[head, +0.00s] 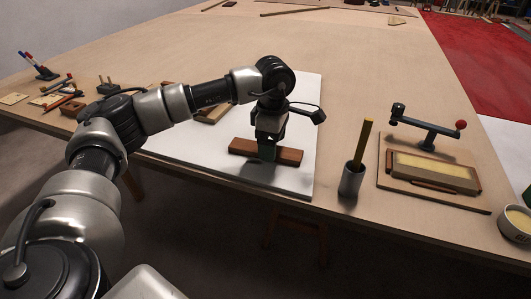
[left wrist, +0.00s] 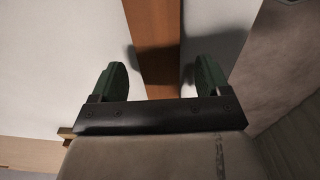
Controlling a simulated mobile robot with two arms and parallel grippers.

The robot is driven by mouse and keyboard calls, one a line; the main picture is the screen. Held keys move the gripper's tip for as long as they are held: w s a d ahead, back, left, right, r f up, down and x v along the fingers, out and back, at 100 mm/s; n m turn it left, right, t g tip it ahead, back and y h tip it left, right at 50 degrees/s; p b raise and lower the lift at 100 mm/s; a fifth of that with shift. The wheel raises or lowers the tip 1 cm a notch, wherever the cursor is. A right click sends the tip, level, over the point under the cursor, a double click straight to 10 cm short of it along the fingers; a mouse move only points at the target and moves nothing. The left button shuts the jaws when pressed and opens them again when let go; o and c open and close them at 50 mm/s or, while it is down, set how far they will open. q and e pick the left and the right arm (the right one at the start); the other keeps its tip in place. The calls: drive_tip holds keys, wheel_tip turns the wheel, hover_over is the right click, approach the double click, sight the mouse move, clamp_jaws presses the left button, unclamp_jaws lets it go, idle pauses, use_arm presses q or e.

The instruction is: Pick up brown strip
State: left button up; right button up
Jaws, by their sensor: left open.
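The brown strip (head: 287,156) lies flat on a white board (head: 300,100) near the table's front edge in the head view. In the left wrist view the brown strip (left wrist: 157,50) runs up the middle, between the fingers. My left gripper (head: 267,153) points down over the middle of the strip. In the left wrist view my left gripper (left wrist: 160,80) is open, with a green finger on each side of the strip and gaps to both. The head view does not show whether the fingertips touch the board. My right gripper is not in view.
A grey cup (head: 351,180) with a wooden stick stands right of the board. Beyond it is a wooden tray (head: 434,178) with a pale block and a dark stand with a red ball (head: 427,130). Small tools lie at the left. The table's far middle is clear.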

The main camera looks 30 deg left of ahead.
use_arm(q)
drive_tip(key=shift+w+f, duration=0.1)
drive_tip(key=shift+f, duration=0.75)
drive_tip(key=shift+c, duration=0.4)
drive_tip(key=c, duration=1)
